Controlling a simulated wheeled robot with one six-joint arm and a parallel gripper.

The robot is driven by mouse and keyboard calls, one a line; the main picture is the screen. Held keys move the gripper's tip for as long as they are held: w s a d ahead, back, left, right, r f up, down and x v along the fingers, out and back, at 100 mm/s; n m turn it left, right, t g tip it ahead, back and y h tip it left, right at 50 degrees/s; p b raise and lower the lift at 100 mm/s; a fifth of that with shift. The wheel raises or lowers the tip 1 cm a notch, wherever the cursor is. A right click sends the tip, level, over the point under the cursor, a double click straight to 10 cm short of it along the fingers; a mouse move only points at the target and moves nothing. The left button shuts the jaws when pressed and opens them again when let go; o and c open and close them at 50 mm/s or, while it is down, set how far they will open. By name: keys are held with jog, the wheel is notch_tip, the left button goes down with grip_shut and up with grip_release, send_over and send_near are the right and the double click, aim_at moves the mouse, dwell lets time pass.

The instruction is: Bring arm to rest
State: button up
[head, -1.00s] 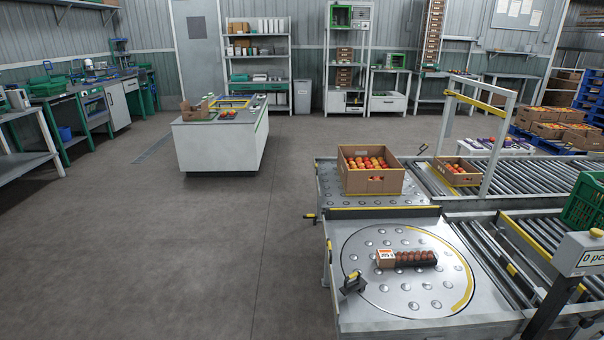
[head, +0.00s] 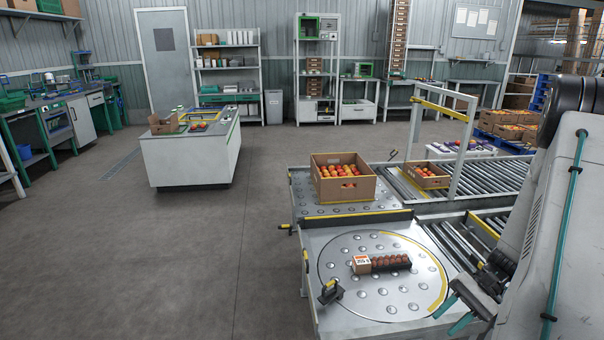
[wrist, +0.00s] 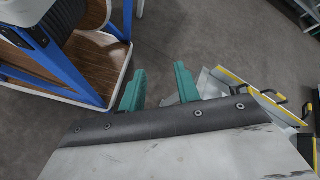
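My gripper (head: 452,316) shows in the head view at the lower right, low beside the right part of the round ball-transfer plate. Its two teal fingers also show in the wrist view (wrist: 160,88). They stand apart with only grey floor visible between them, so it is open and empty. My arm comes down along the right edge of the head view and hides part of the roller conveyor.
A small box with a row of brown round items (head: 390,263) lies on the ball-transfer plate (head: 345,292). A carton of tomatoes (head: 333,196) stands behind it. A blue frame (wrist: 85,75) is close left of my fingers in the wrist view. Open floor (head: 200,260) lies left.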

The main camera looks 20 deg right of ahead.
jog(key=s+a+r+n+h, duration=0.2)
jog(key=a+r+n+h, duration=0.1)
jog(key=a+r, duration=0.5)
jog(key=s+a+r+n+t+h, duration=0.1)
jog(key=a+r+n+h, duration=0.3)
jog(key=a+r, duration=0.4)
jog(key=s+a+r+n+h, duration=0.4)
jog(key=a+r, duration=0.5)
jog(key=r, duration=0.4)
jog(key=shift+t, duration=0.4)
